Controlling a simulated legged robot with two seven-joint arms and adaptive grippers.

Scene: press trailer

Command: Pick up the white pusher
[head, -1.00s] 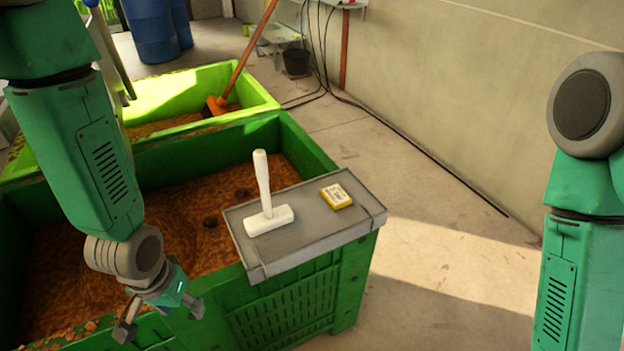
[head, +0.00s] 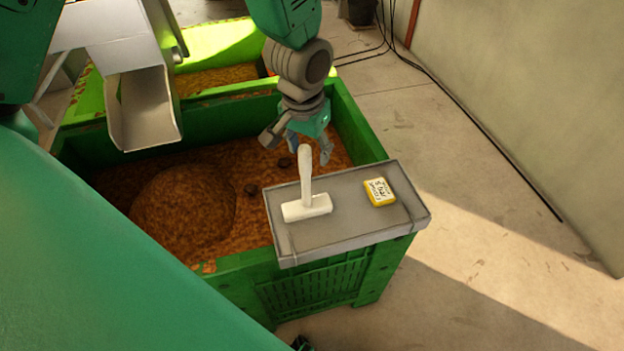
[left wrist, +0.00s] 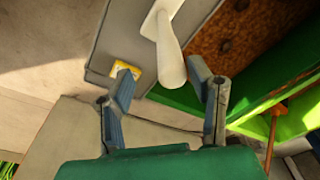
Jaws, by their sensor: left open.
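The white pusher (head: 306,206) stands on a grey tray (head: 345,222) at the corner of the green bin, its handle pointing up and its block resting on the tray. My left gripper (head: 297,152) is open and empty, beyond the pusher near the top of the handle. In the left wrist view, the pusher's handle (left wrist: 170,55) points towards the space between the open fingers (left wrist: 162,95). The fingers do not appear to touch it. My right gripper is not in view.
A yellow-and-white box (head: 379,191) lies on the tray to the right of the pusher. The green bin (head: 365,125) holds brown pomace. A metal chute (head: 145,110) hangs over the bin at left. Bare floor lies to the right.

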